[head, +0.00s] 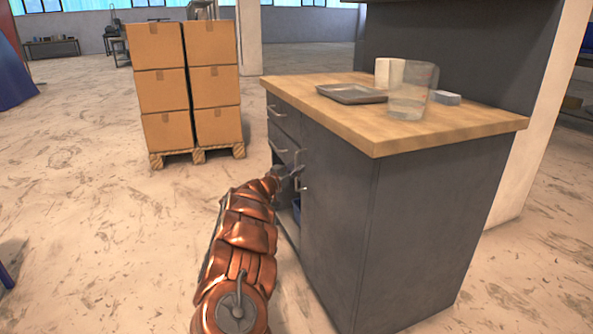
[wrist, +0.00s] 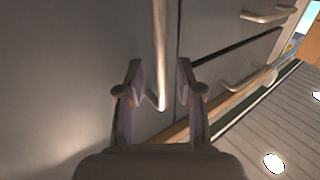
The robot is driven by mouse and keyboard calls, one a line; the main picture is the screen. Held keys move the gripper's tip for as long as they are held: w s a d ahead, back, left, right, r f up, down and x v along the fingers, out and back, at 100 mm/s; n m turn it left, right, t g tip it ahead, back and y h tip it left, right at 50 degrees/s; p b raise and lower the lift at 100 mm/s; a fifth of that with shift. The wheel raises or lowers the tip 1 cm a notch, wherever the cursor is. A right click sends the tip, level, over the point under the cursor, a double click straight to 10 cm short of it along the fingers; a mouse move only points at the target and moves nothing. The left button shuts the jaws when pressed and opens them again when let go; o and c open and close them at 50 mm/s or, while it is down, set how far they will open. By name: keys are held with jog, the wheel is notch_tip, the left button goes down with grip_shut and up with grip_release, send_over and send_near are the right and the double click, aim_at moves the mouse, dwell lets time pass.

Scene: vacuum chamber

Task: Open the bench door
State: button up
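The bench (head: 420,190) has a grey body and a wooden top, and stands right of centre in the head view. Its grey door panel (wrist: 80,75) fills the left of the wrist view, with a vertical metal bar handle (wrist: 159,50). My gripper (wrist: 159,80) is open, one finger on each side of the handle's lower end. The fingers look apart from the bar. In the head view my gripper (head: 290,178) is at the bench's front face, partly hidden by my copper arm. I cannot tell from these views whether the door is fully closed.
Drawers with horizontal handles (wrist: 270,14) are beside the door. A grey tray (head: 352,94) and a clear beaker (head: 408,100) stand on the top. Stacked cartons (head: 186,80) on a pallet (head: 197,155) are behind left.

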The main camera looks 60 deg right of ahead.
jog(key=shift+d, duration=0.8)
jog(key=shift+c, duration=0.4)
grip_shut()
